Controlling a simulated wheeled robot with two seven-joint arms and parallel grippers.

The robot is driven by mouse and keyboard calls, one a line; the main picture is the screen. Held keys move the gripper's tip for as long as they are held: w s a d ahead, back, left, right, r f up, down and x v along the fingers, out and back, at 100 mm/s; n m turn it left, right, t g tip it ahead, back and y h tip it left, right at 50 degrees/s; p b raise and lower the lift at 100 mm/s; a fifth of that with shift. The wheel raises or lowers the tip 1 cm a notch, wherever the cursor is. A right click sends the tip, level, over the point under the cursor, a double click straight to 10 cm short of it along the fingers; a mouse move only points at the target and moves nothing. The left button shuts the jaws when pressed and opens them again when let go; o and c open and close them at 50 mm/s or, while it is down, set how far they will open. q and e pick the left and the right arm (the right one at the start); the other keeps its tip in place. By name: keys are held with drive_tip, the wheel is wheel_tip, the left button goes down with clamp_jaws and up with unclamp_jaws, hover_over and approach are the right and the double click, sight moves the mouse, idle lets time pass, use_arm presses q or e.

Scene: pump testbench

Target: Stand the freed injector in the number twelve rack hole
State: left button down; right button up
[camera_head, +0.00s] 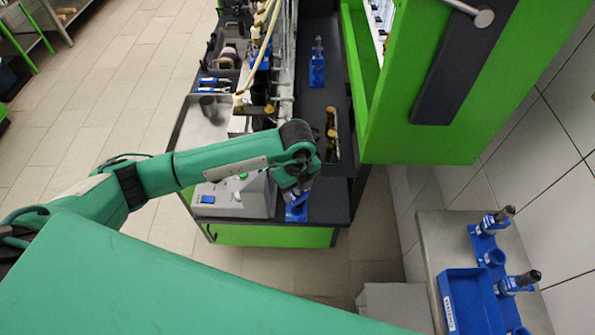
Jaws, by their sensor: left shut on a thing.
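My left gripper (297,188) points down at the front end of the dark bench, over a small blue holder (297,212). It is shut on the injector, which the gripper and wrist mostly hide. I cannot tell whether the injector's lower end is in the blue holder or above it. On the side table at the lower right, a blue rack (491,257) holds two upright injectors with dark tops, one at the back (503,215) and one nearer (525,280). Hole numbers are too small to read. My right gripper is not in view.
Another blue holder (317,72) with an upright injector stands farther back on the bench. Amber bottles (331,135) stand behind my wrist. A grey device (235,196) is left of the gripper. A blue tray (465,303) lies beside the rack. A green cabinet (440,140) rises at right.

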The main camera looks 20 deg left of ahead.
use_arm(q)
drive_tip(key=shift+w+a, duration=0.1)
drive_tip(key=shift+w, duration=0.2)
drive_tip(key=shift+s+f+b, duration=0.2)
drive_tip(key=shift+f+b, duration=0.2)
drive_tip(key=shift+f, duration=0.4)
drive_tip(key=shift+w+f+b, duration=0.1)
drive_tip(key=shift+f+b, duration=0.35)
drive_tip(key=shift+f, duration=0.05)
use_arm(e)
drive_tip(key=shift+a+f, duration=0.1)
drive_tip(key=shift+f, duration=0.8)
use_arm(q)
drive_tip(key=shift+w+a, duration=0.1)
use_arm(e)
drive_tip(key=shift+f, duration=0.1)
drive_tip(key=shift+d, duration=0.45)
